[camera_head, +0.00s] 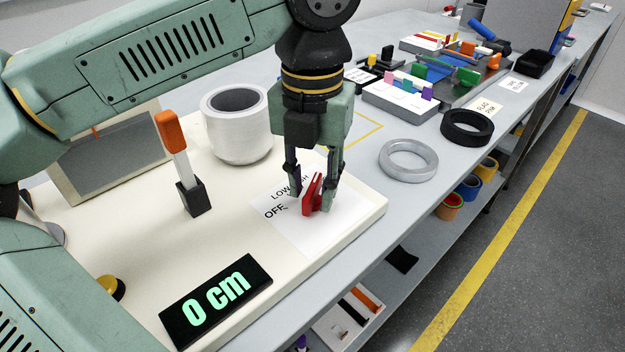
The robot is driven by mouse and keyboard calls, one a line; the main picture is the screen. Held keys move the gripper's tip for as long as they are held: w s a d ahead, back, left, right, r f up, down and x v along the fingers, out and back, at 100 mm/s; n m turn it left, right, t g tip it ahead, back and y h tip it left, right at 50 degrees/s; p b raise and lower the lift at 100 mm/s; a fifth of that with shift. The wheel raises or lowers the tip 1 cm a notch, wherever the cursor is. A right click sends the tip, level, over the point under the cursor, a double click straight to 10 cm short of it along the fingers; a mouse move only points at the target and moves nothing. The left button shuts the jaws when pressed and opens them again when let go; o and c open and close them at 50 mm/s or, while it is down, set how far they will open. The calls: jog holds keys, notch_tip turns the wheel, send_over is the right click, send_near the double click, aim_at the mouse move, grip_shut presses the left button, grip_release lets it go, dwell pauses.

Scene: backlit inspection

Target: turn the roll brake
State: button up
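A red knob (311,194) stands on a white label plate (342,222) marked "OFF", "LOW" and a partly hidden third word. I take this knob to be the roll brake. My gripper (312,192) points down over it, with one finger to the left of the knob and one to the right. The fingers are apart. A small gap shows at the left finger; the right finger overlaps the knob's right side, and I cannot tell whether it touches.
On the same cream panel (235,228) are an orange-handled lever (171,133), a "0 cm" display (216,302) and a pale cylinder (237,135). A grey ring (408,160) and a black ring (467,127) lie to the right. Trays of coloured parts stand behind.

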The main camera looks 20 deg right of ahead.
aim_at(313, 186)
notch_tip(313, 186, up, 12)
jog(key=shift+f, duration=0.15)
dwell(0.6)
